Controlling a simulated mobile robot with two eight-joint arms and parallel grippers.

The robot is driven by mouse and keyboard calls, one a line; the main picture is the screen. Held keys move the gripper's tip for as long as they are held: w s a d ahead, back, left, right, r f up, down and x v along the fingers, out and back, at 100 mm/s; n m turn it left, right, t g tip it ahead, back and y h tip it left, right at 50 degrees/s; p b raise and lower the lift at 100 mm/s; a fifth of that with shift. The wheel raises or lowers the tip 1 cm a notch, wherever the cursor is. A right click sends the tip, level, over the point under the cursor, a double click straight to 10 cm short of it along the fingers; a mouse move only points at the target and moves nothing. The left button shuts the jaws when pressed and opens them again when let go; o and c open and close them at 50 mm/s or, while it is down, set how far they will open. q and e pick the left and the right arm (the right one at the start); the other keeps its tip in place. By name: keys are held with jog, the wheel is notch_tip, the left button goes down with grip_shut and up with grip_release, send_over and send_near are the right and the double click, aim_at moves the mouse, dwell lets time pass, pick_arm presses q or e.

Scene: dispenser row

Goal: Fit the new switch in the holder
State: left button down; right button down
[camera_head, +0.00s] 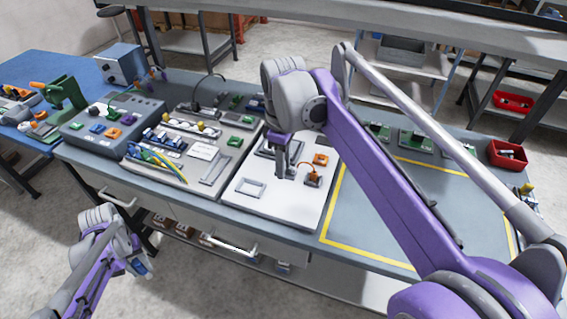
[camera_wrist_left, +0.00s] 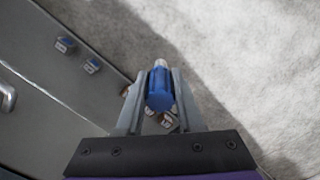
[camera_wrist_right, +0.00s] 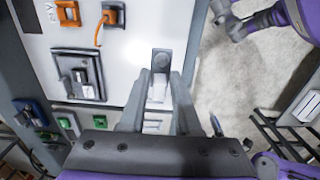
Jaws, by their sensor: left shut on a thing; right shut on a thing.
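An empty pale rectangular frame (camera_head: 250,188), possibly the holder, lies on the panel left of this gripper. A dark grey frame with a lighter insert (camera_wrist_right: 80,75) is at the panel's far side. My left gripper (camera_head: 140,264) is in front of the bench, shut on a blue cylindrical thing with a pale tip (camera_wrist_left: 160,90).
A yellow-outlined area (camera_head: 440,185) to the right looks mostly clear. Panels with switches and cables (camera_head: 170,150) are to the left. Red bins (camera_head: 507,154) are at the right.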

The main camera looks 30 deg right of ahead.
aim_at(135, 260)
pick_arm(q)
jog(key=shift+w+r+p, duration=0.2)
jog(key=shift+r+p, duration=0.25)
jog(key=shift+r, duration=0.25)
pick_arm(e)
jog(key=shift+r, duration=0.75)
